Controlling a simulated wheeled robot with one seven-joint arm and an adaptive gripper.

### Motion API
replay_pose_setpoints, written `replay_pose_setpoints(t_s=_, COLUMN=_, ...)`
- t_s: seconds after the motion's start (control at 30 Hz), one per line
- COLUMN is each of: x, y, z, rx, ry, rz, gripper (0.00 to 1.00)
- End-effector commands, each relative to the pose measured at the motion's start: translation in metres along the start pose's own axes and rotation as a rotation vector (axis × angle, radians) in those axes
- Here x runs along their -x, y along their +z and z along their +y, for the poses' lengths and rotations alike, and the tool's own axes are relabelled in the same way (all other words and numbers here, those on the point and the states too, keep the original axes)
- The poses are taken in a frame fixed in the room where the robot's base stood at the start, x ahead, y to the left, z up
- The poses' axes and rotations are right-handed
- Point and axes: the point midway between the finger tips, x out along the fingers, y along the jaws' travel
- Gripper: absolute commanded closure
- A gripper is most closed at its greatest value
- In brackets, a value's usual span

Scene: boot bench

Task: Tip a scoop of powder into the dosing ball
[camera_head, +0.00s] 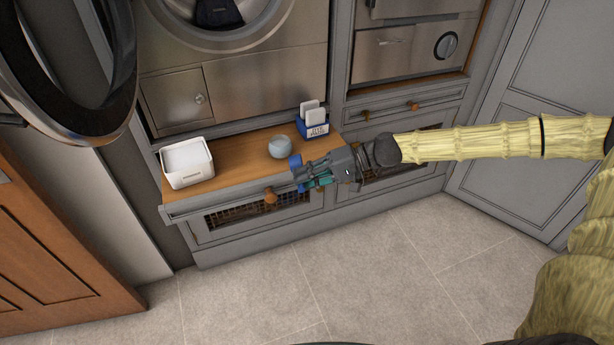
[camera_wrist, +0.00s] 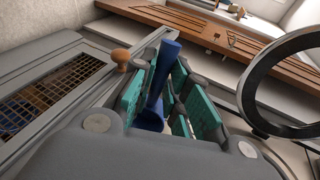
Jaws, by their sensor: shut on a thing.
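My gripper (camera_head: 305,180) is in front of the wooden bench top's front edge, right of its middle. Its teal-padded fingers are shut on a blue scoop (camera_head: 295,160). The scoop's blue handle (camera_wrist: 165,65) stands between the finger pads in the wrist view. Whether its bowl holds powder cannot be told. The pale grey-blue dosing ball (camera_head: 280,147) sits on the bench top, a little behind and left of the scoop, apart from it. A white open tub (camera_head: 187,163) stands at the bench's left end; its inside looks white.
A blue holder with white cards (camera_head: 313,123) stands behind and right of the ball. The wooden bench top (camera_head: 237,162) is clear between tub and ball. Knobbed drawer fronts lie below. A round washer door (camera_head: 70,70) hangs open at upper left.

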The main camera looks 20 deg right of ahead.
Motion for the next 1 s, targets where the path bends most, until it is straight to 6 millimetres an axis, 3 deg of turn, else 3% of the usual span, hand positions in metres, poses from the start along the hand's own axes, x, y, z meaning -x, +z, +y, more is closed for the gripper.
replay_pose_setpoints(t_s=0.43, x=-0.012, y=0.002, z=0.012, rx=-0.121, ry=0.002, rz=0.297, gripper=1.0)
replay_pose_setpoints(t_s=1.0, x=-0.019, y=0.0, z=0.018, rx=-0.196, ry=0.003, rz=0.5, gripper=1.0)
